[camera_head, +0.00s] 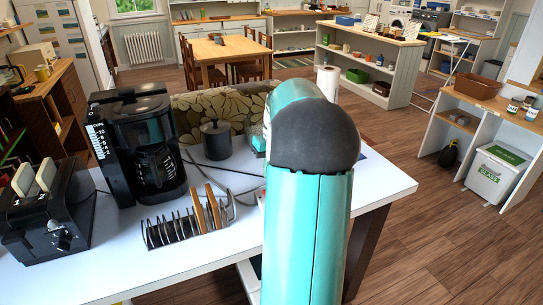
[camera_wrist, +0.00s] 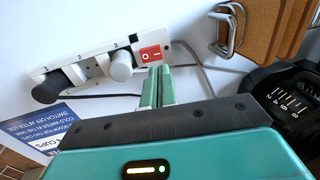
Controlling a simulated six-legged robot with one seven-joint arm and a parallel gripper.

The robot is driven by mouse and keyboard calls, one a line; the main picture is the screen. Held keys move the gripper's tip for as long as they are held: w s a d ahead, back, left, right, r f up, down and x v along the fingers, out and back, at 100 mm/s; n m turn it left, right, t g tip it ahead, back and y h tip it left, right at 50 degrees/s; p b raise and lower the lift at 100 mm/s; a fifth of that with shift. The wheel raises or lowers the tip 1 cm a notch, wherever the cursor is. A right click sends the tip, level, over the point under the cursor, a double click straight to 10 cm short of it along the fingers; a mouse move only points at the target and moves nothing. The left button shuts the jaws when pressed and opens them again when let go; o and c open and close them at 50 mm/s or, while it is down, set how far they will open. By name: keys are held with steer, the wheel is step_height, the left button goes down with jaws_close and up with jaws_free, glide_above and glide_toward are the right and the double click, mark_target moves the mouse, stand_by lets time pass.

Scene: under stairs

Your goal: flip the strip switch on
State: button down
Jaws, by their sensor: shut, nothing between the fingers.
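The white power strip (camera_wrist: 95,62) lies on the white counter in the wrist view, with numbered sockets. A black plug (camera_wrist: 48,88) and grey plugs sit in it. Its red rocker switch (camera_wrist: 150,53), marked O and I, is at the right end. My gripper (camera_wrist: 160,69) is shut and empty. Its teal fingertips are right at the near edge of the red switch; I cannot tell whether they touch it. In the head view my teal arm hides the gripper and most of the strip.
Grey cables run behind the strip. A blue printed card (camera_wrist: 62,130) lies beside it.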

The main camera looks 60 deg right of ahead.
mark_target(264, 192)
steer(key=shift+w+a+f, duration=0.1)
steer(key=shift+a+f, duration=0.1)
steer(key=shift+f, duration=1.15)
steer(key=shift+w+a+f, duration=0.1)
steer(key=shift+a+f, duration=0.1)
steer(key=shift+f, duration=1.15)
steer(key=shift+w+a+f+g+h, duration=0.15)
steer(key=shift+a+f+g+h, duration=0.15)
steer(key=shift+h, duration=0.2)
steer(key=shift+d, duration=0.25)
steer(key=shift+s+d, duration=0.5)
steer(key=shift+d, duration=0.1)
steer(key=shift+r, duration=0.1)
